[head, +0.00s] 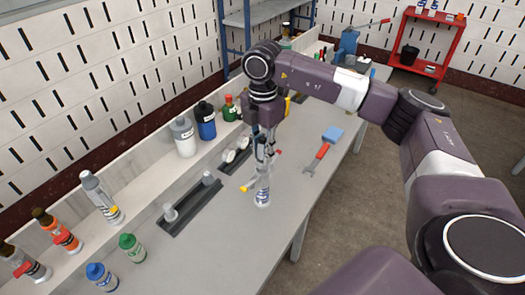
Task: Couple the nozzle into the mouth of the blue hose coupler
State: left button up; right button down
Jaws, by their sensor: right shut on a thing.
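My right gripper (264,158) points down over the grey bench, near its middle. It is shut on a small pale, silvery piece (262,197) with a bluish band, upright below the fingers; I cannot tell for sure that this is the nozzle. A small yellow part (248,185) shows just left of it. I cannot make out the blue hose coupler or its mouth for certain. A blue block (333,134) lies to the right, by a red-handled tool (322,151). My left gripper is not in view.
A dark tray (190,207) with grey pegs lies left of the gripper. Several bottles stand along the back, including a grey one (184,137) and a blue one (206,122). Green (131,247) and blue (101,277) bottles stand at the front left. The bench's right front is clear.

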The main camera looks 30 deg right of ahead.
aim_at(263, 139)
jog(key=shift+f+b, duration=1)
jog(key=shift+f, duration=0.5)
jog(key=c, duration=1.7)
grip_release()
jog(key=shift+o, duration=0.2)
notch_tip(263, 139, up, 12)
